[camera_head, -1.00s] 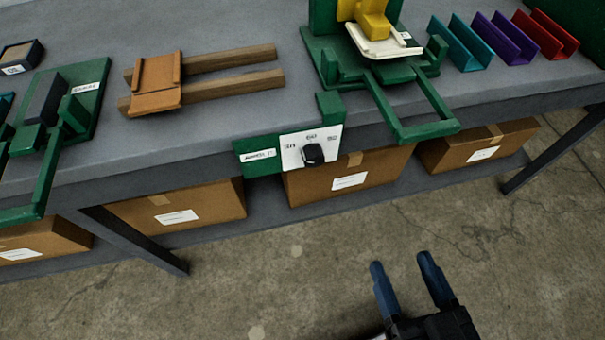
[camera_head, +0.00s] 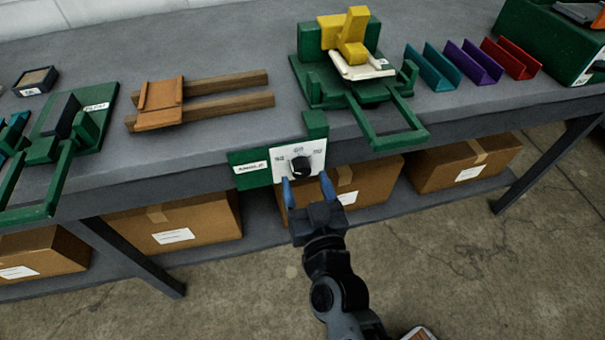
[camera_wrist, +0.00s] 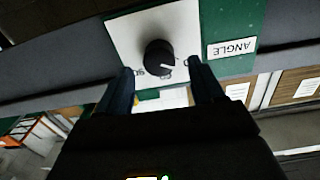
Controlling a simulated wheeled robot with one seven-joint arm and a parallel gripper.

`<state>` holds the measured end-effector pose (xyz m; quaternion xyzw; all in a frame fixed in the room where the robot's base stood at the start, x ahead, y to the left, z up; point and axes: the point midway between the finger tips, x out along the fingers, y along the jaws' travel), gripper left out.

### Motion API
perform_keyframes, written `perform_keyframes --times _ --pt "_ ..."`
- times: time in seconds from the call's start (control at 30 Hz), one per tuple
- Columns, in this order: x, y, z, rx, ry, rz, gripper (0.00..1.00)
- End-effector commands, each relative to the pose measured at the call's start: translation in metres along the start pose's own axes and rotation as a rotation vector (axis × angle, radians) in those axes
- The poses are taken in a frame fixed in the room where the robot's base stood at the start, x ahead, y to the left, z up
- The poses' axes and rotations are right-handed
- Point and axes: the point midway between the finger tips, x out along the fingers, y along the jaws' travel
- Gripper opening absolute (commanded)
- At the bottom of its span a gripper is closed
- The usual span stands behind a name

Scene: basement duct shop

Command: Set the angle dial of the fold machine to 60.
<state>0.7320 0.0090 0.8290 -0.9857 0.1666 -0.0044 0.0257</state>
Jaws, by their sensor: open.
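The black angle dial (camera_head: 300,167) sits on a white plate (camera_head: 317,160) fixed to a green panel (camera_head: 247,178) on the bench's front edge. Number marks lie above the dial; they are too blurred to read surely. My gripper (camera_head: 307,188) is open just below and in front of the dial, with a blue finger to each side. In the wrist view the dial (camera_wrist: 159,57) shows upside down, beyond and between the open fingers (camera_wrist: 163,85), with a pale pointer line and an ANGLE label (camera_wrist: 231,47) beside it. The fold machine (camera_head: 350,75) with yellow and green parts stands on the bench.
A green handle frame (camera_head: 385,138) juts over the bench edge right of the dial. Cardboard boxes (camera_head: 170,222) fill the shelf below.

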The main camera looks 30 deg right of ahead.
Motion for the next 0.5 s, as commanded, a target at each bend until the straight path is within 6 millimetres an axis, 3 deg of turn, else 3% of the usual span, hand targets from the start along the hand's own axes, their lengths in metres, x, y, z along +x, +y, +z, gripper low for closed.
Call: perform_keyframes --times 0.2,0.5 --pt "0.022 0.000 0.000 0.001 -0.001 0.001 0.67" --pt "0.025 0.000 0.001 0.001 -0.002 0.000 0.67"
